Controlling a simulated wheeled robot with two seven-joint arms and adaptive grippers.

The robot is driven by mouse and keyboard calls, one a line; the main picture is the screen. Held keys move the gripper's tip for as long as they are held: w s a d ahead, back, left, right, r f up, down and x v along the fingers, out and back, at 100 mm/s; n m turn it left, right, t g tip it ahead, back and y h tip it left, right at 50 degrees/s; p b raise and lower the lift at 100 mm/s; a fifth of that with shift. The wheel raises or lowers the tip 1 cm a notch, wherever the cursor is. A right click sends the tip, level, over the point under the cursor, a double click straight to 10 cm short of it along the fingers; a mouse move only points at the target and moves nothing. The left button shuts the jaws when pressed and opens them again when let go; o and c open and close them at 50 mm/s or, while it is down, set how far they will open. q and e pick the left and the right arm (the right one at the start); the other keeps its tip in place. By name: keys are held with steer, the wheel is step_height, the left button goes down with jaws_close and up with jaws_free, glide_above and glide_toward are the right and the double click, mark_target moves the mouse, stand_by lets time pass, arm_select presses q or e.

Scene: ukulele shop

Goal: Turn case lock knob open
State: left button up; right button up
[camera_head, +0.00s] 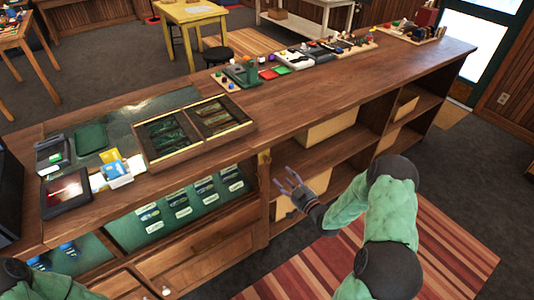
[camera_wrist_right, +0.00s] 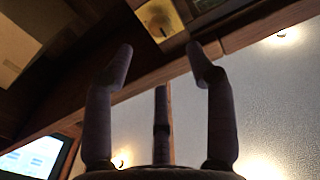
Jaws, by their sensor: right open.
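A small brass lock knob (camera_head: 264,158) is on the wooden post at the front of the counter, beside the glass display case (camera_head: 175,205). In the right wrist view a brass plate with a dark slot (camera_wrist_right: 160,18) shows at the top, beyond the fingertips. My right gripper (camera_head: 289,182) is open and empty, just right of the post and a little below the brass piece. Its spread fingers (camera_wrist_right: 163,50) point toward the plate in the wrist view and stay apart from it. My left gripper is out of the picture.
The wooden counter (camera_head: 300,100) runs above the gripper, with open shelves (camera_head: 345,150) close on the right. A striped rug (camera_head: 440,250) covers the floor in front.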

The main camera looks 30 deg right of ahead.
mark_target(269, 161)
steer(key=w, duration=0.3)
steer(key=w+b, duration=0.1)
steer(key=w, duration=0.3)
steer(key=w+a+b, duration=0.1)
steer(key=w, duration=0.2)
steer(key=shift+w+r, duration=0.1)
steer(key=shift+w, duration=0.1)
jaws_close()
